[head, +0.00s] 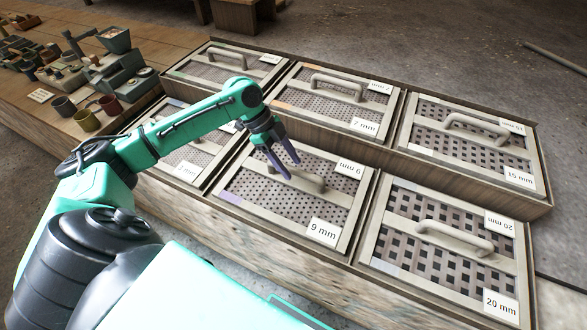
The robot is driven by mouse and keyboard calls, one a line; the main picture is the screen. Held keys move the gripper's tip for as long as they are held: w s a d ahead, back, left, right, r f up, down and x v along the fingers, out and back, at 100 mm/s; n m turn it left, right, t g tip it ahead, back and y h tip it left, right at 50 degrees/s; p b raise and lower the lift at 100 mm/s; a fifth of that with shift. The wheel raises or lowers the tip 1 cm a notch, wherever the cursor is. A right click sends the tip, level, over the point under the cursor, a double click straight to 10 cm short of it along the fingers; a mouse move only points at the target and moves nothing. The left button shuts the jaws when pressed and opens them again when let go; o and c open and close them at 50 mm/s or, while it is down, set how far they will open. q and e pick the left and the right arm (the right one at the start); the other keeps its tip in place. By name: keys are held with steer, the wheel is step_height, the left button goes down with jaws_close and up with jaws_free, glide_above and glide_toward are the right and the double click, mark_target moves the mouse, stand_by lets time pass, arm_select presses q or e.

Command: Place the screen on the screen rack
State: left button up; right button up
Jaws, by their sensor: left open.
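Several perforated screens with bar handles lie in wooden compartments in the head view. The 9 mm screen (265,209) is at front middle, the 20 mm screen (417,264) at front right, and the 15 mm screen (440,149) at back right. The 7 mm screen (310,103) is at back middle. My left gripper (290,170) is open and empty, with its fingertips over the 9 mm screen near its handle (308,184). I cannot tell whether the fingers touch the handle. My right gripper is out of view. No separate screen rack can be made out.
Wooden compartment walls (377,141) separate the screens. A wooden bench (150,38) at the left holds several cups and a green scale-like device (115,72). Concrete floor lies open behind, with a thin bar (556,57) at upper right.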

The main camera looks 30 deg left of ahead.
arm_select(q)
steer(key=v, duration=0.9)
steer(key=shift+r, duration=0.2)
